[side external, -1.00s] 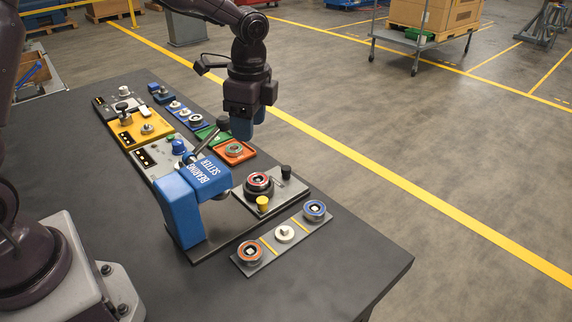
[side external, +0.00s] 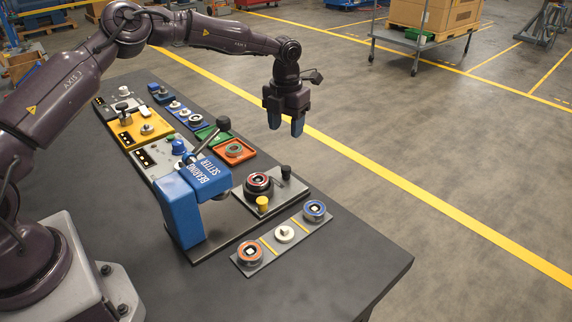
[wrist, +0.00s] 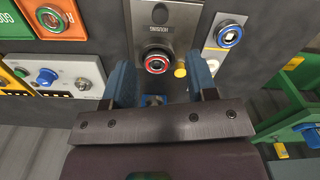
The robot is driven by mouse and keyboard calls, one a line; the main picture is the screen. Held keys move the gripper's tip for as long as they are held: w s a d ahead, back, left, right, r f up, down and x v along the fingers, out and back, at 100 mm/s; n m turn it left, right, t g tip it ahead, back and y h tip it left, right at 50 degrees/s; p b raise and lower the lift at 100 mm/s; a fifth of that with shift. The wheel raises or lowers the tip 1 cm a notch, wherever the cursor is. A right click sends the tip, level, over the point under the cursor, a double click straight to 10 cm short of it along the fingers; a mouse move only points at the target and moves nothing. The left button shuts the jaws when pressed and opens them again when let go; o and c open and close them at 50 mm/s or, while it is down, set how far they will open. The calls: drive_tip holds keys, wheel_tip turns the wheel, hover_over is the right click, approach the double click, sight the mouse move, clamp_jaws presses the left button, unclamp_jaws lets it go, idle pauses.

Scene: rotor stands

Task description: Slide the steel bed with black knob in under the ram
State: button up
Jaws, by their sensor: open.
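The steel bed (side external: 284,193) lies flat on the table beside the blue press marked "BEARING SETTER" (side external: 182,205). It carries a red-ringed housing (side external: 258,184), a yellow knob (side external: 263,203) and a black knob (side external: 286,172). The ram (side external: 222,192) hangs from the press head, and the housing is out to its right. My gripper (side external: 285,125) is open and empty, high above and beyond the bed. In the wrist view, the bed (wrist: 178,32) and its black knob (wrist: 160,13) show past my open blue fingers (wrist: 160,66).
A grey strip (side external: 267,247) with orange-ringed, white and blue-ringed parts lies in front of the bed. An orange tray (side external: 234,151) and a green tray (side external: 213,133) sit behind the press. A black lever (side external: 206,141) rises from the press. The table's right side is clear.

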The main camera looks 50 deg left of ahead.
sight(286, 168)
wheel_tip(286, 168, down, 12)
drive_tip(key=shift+r, duration=0.15)
idle(0.3)
clamp_jaws()
